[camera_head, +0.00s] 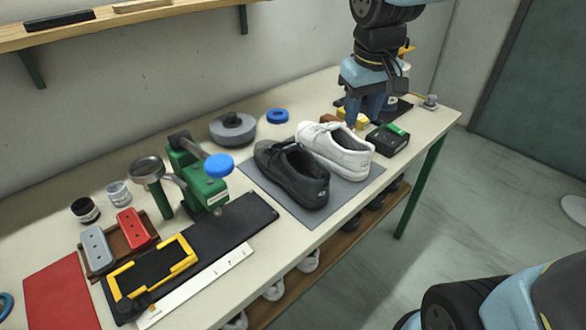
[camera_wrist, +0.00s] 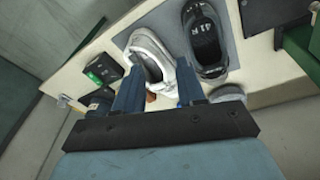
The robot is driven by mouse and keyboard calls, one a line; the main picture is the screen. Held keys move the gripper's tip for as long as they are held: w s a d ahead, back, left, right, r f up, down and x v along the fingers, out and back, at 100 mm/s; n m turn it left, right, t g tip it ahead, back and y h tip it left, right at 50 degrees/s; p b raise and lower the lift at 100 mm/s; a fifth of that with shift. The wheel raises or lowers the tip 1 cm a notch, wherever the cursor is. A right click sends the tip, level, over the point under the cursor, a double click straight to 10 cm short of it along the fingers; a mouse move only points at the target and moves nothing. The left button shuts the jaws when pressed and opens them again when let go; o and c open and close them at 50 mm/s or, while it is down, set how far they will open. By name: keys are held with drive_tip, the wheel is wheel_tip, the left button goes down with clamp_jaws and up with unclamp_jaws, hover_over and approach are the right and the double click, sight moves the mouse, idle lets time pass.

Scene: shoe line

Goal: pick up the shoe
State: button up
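A white shoe (camera_head: 338,148) and a black shoe (camera_head: 293,177) stand side by side on a grey mat (camera_head: 257,188) on the bench. My gripper (camera_head: 364,118) points down behind the white shoe's far side, near its toe end. Its two blue fingers are apart, with nothing clearly held. In the wrist view my gripper (camera_wrist: 160,68) is open, and the white shoe (camera_wrist: 150,48) shows beyond and partly between the fingers. The black shoe (camera_wrist: 206,42) lies to the right there. The fingers' exact height above the bench is hard to tell.
A black and green box (camera_head: 388,139) stands right of the white shoe, close to my gripper. A green press (camera_head: 200,180) stands further left. More shoes sit on the lower shelf (camera_head: 342,245).

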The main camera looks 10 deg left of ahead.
drive_tip(key=a+f+n+g, duration=0.2)
drive_tip(key=a+f+n, duration=0.3)
drive_tip(key=a, duration=0.8)
drive_tip(key=m, duration=0.1)
approach(290, 189)
drive_tip(key=f, duration=0.7)
drive_tip(key=shift+w+f, duration=0.15)
drive_tip(key=shift+w, duration=0.25)
drive_tip(key=shift+c, duration=0.2)
clamp_jaws()
